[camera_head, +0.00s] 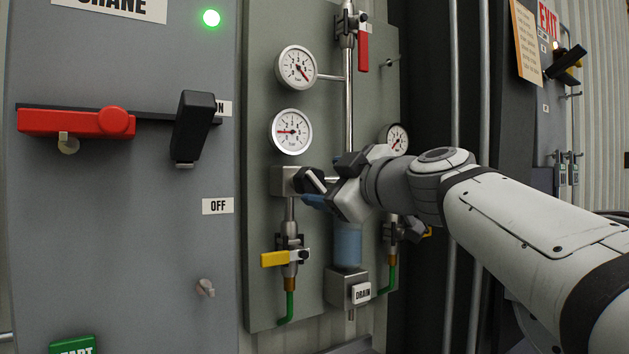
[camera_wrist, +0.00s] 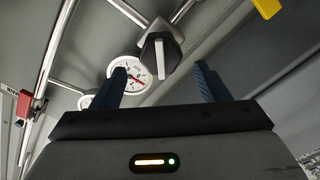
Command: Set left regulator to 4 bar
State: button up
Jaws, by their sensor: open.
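The left regulator is a grey block (camera_head: 279,181) on the panel with a black knob (camera_head: 303,181) carrying a pale bar. The knob also shows in the wrist view (camera_wrist: 158,56), ahead of and between my fingertips. My gripper (camera_head: 318,191) is open; its blue fingers (camera_wrist: 160,68) appear on either side of the knob, with no clear contact. Above the regulator in the head view is a white gauge (camera_head: 291,131); its red needle points left, and its numbers are too small to read. A gauge also shows beside the knob in the wrist view (camera_wrist: 131,74).
A second gauge (camera_head: 297,67) sits higher, and another (camera_head: 396,138) is partly behind my arm. A yellow valve handle (camera_head: 275,259) hangs below the regulator; a red handle (camera_head: 363,52) is above. A drain block (camera_head: 347,287) is lower right. A switch cabinet (camera_head: 120,230) stands left.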

aim_at(317, 182)
jog(key=p+x, duration=0.2)
jog(key=x, duration=0.4)
jog(key=shift+w+a, duration=0.25)
jog(key=shift+w, duration=0.05)
jog(key=shift+f, duration=0.1)
jog(key=c, duration=1)
